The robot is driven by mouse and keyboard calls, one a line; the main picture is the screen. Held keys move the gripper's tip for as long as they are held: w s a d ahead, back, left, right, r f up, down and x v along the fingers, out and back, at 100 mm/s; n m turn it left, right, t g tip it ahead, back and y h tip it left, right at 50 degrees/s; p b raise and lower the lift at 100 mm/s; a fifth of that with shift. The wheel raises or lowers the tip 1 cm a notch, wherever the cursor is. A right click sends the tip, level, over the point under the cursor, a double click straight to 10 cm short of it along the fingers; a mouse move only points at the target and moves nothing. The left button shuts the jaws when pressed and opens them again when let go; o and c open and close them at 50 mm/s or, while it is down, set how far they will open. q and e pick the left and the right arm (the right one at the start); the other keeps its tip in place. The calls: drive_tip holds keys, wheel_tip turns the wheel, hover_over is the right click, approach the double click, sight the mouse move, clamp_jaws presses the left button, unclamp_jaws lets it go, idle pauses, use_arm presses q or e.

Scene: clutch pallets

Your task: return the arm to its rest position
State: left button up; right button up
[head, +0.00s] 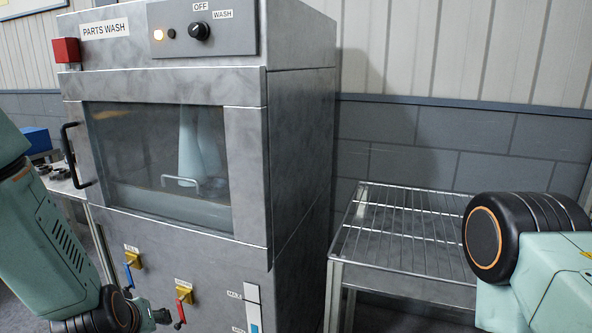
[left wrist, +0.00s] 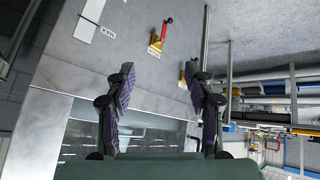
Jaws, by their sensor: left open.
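My left gripper (head: 150,315) is at the bottom of the head view, in front of the lower part of the parts washer (head: 300,150). In the left wrist view its two dark fingers (left wrist: 160,80) are spread apart with nothing held between them. The fill valve with a blue lever (head: 128,272) and a second valve with a red lever (head: 181,305) are close to this gripper. The red lever also shows in the left wrist view (left wrist: 166,30). My right arm enters at the right; its gripper is out of view.
The washer's window door is closed, with a black handle (head: 75,155). A level gauge (head: 253,308) is at its lower right. An empty wire rack (head: 400,235) stands to the right. A bench with a blue box (head: 38,140) is at the left.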

use_arm(q)
drive_tip(key=s+d+f+m+g, duration=0.1)
drive_tip(key=s+f+g, duration=0.1)
drive_tip(key=s+f, duration=0.5)
drive_tip(key=s+d+f+m+g+h+b, duration=0.1)
drive_tip(key=s+f, duration=0.6)
drive_tip(key=s, duration=0.7)
drive_tip(key=s+d+f+m+g+b, duration=0.1)
drive_tip(key=s+d+f+m+g, duration=0.2)
drive_tip(key=s+f, duration=0.4)
drive_tip(key=s+g, duration=0.1)
drive_tip(key=s, duration=0.2)
drive_tip(key=shift+s+d+f+g+h, duration=0.15)
drive_tip(key=shift+s+d+g+h, duration=0.15)
drive_tip(key=shift+s+g, duration=0.1)
